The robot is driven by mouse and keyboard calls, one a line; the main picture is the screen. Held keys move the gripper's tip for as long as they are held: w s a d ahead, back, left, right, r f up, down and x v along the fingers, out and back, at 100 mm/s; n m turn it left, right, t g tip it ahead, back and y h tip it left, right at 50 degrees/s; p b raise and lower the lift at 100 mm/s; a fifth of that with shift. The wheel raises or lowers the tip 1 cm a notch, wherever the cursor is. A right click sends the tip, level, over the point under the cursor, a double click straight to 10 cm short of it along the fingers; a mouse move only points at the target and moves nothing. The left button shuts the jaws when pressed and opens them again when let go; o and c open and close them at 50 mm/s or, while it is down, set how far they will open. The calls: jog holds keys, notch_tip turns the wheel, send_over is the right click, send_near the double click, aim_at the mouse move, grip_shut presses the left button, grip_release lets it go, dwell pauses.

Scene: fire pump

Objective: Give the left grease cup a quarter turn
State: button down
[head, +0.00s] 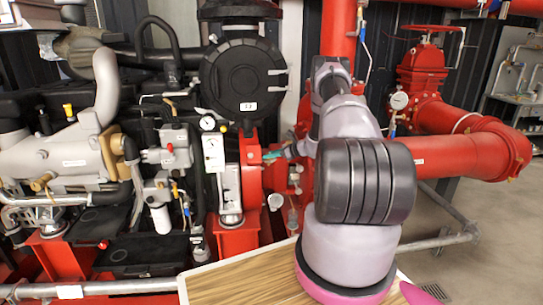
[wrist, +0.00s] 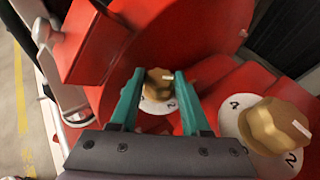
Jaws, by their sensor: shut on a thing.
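The left grease cup (wrist: 158,84) is a brass knob with a pale mark on top, over a white numbered dial plate (wrist: 158,107) on the red pump casing in the wrist view. My gripper (wrist: 159,74) has its teal fingers on either side of this cup and is shut on it. The other brass grease cup (wrist: 274,124) sits at the right of the wrist view, on a plate with a 4 and a 2 showing. In the head view my gripper (head: 273,154) reaches left to the red pump; the cups cannot be made out there.
A red box-shaped part (wrist: 92,42) stands close to the left of my gripper in the wrist view. A wooden table top (head: 245,284) lies low in front in the head view. A large red pipe (head: 460,155) runs to the right of my arm.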

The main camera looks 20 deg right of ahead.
jog(key=m+t+h, duration=0.1)
jog(key=m+h, duration=0.1)
jog(key=a+m+t+h, duration=0.1)
jog(key=m+h, duration=0.2)
jog(key=shift+s+h, duration=0.2)
jog(key=shift+h, duration=0.1)
jog(key=shift+m+h, duration=1.8)
jog(key=shift+h, duration=0.5)
jog(key=shift+c, duration=1.8)
grip_release()
jog(key=v, duration=1)
jog(key=shift+s, duration=0.4)
